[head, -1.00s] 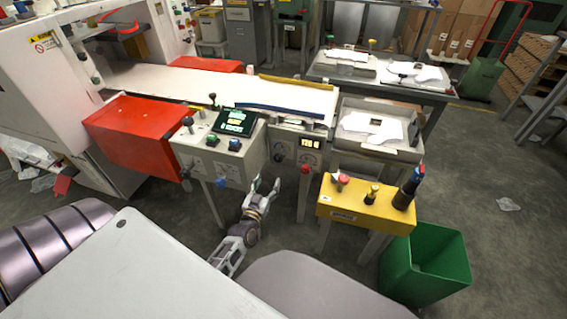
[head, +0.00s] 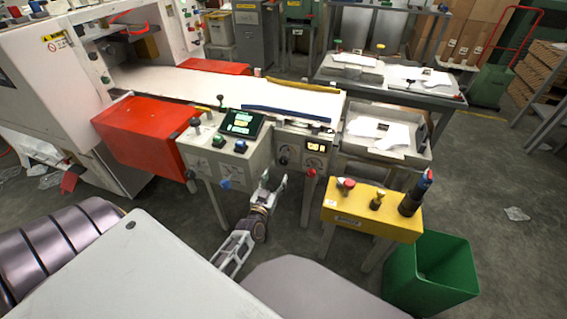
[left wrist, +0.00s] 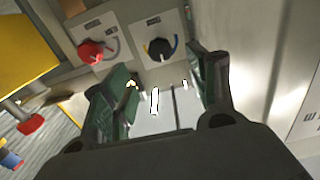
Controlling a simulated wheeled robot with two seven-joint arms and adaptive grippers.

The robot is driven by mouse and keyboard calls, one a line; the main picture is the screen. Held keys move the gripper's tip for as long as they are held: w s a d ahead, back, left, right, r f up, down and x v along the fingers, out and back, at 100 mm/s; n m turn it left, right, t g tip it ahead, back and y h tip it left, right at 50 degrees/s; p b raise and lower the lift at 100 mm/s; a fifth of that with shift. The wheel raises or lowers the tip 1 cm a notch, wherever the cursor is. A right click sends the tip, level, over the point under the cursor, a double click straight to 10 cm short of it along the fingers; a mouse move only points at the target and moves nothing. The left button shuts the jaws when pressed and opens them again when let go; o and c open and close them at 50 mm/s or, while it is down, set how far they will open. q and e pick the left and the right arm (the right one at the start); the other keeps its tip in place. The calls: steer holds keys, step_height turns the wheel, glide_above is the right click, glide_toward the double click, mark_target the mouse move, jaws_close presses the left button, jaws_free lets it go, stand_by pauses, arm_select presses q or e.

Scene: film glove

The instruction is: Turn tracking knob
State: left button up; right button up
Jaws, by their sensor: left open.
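Two knobs sit on the front panel of the grey machine: a black knob (left wrist: 160,50) with a blue and yellow arc around it, and a red knob (left wrist: 91,53) beside it. Their labels are too small to read. In the head view the black knob (head: 284,160) is just above my left gripper (head: 272,179), and the red knob (head: 310,173) is to its right. My left gripper (left wrist: 165,72) is open and empty in the left wrist view. The black knob appears between its fingertips, beyond them, with no contact visible. My right gripper is not in view.
A yellow box (head: 350,215) with buttons stands to the right of my left gripper. A green bin (head: 440,268) is at the lower right. A control box with a screen (head: 241,124) and a red cover (head: 140,135) are at the left. Floor shows below the panel.

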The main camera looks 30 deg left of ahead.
mark_target(283, 162)
arm_select(q)
steer(key=b+x, duration=0.1)
steer(key=x, duration=0.4)
steer(key=shift+w, duration=0.15)
steer(key=shift+b+x, duration=0.65)
steer(key=shift+x, duration=1.95)
steer(key=shift+w, duration=0.2)
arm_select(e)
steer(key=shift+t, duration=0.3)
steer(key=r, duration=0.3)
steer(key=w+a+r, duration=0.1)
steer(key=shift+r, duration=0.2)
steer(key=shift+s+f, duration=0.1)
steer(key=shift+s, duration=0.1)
